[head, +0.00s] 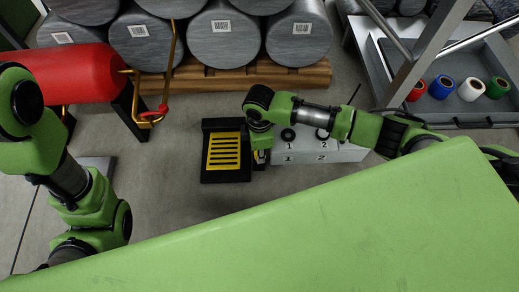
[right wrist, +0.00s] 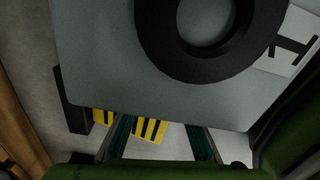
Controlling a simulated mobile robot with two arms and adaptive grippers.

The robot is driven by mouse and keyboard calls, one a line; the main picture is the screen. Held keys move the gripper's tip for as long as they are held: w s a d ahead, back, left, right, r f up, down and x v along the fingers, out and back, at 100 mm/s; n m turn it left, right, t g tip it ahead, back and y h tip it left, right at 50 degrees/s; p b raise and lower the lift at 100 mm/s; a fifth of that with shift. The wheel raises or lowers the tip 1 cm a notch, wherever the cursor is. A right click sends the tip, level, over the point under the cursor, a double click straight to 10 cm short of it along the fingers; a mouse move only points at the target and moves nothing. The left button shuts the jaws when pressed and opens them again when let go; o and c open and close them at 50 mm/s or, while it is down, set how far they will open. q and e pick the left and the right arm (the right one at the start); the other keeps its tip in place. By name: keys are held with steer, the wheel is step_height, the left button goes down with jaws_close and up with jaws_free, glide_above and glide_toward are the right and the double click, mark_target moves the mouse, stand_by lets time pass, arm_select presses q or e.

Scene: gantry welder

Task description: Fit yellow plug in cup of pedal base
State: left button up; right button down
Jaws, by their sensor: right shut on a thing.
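The black pedal base (head: 203,165) stands on the floor with a yellow-and-black striped pad facing up. It shows partly in the right wrist view (right wrist: 75,103); its cup cannot be made out. My right gripper (head: 261,158) points down at the pedal base's right edge, between it and the numbered grey stand. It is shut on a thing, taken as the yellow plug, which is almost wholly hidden. In the right wrist view the fingers (right wrist: 158,135) pass behind the stand's edge, so their tips are hidden. My left gripper is out of view; only its arm shows.
The grey stand (head: 345,153), marked 1 and 2 with black rings on top, is close on the right. Barrels on a wooden pallet (head: 250,76) are behind, a red tank (head: 70,74) left, a tray with coloured rolls (head: 440,87) right. A green surface (head: 300,235) fills the front.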

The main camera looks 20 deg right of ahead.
steer(key=shift+f, duration=0.3)
steer(key=c, duration=1.7)
jaws_free()
steer(key=shift+r, duration=0.1)
step_height(320, 180, up, 12)
steer(key=shift+f, duration=0.1)
